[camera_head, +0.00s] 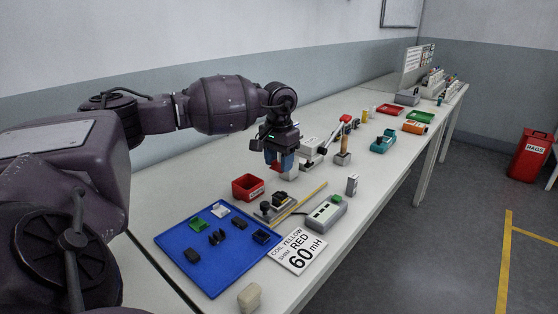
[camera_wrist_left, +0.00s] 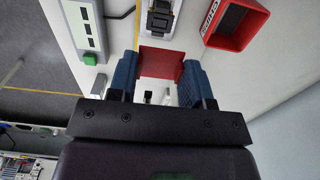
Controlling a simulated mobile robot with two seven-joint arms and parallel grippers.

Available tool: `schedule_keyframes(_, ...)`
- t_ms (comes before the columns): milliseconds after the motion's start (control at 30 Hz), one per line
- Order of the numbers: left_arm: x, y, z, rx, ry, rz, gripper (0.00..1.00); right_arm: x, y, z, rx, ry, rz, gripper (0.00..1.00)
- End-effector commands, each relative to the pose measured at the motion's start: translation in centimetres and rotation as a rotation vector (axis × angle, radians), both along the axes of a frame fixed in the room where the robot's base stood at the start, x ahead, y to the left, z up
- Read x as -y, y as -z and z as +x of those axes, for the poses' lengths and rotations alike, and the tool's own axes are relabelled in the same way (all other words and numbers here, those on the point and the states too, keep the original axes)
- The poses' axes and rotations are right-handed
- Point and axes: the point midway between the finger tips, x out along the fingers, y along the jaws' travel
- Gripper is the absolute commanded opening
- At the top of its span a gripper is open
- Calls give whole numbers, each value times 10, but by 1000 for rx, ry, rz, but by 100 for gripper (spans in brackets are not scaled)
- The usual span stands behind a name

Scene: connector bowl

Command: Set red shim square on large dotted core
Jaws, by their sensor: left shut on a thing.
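My left gripper (camera_head: 279,168) is shut on the red shim (camera_head: 275,166), above the table behind the red bin. In the left wrist view the red shim (camera_wrist_left: 161,63) is a flat red square between the two blue fingers of the gripper (camera_wrist_left: 160,75). A small fixture (camera_head: 268,213) with dark parts on it (camera_head: 280,197) stands on the table, in front of and below the gripper; it also shows in the left wrist view (camera_wrist_left: 160,18). Several dark core pieces (camera_head: 192,256) lie on the blue mat. I cannot make out dots on any core. My right gripper is not in view.
A red bin (camera_head: 247,187) stands left of the fixture. The blue mat (camera_head: 215,280) lies in front. A wooden strip (camera_head: 308,197), a grey meter box (camera_head: 326,213) and a card reading "COIL YELLOW SHIM RED 60 mH" (camera_head: 297,252) are to the right. A white press-like device (camera_head: 310,158) stands behind.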

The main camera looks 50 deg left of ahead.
Motion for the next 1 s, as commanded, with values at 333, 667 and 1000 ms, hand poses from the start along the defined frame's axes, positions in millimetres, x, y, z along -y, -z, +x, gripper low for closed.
schedule_keyframes(333, 0, 11, 0, -1, 0, 0, 23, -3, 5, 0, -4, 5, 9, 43)
schedule_keyframes(667, 0, 24, -1, -2, 0, 0, 23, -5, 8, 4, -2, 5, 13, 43)
schedule_keyframes(1000, 0, 38, 0, -2, 0, 0, 23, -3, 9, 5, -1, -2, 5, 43)
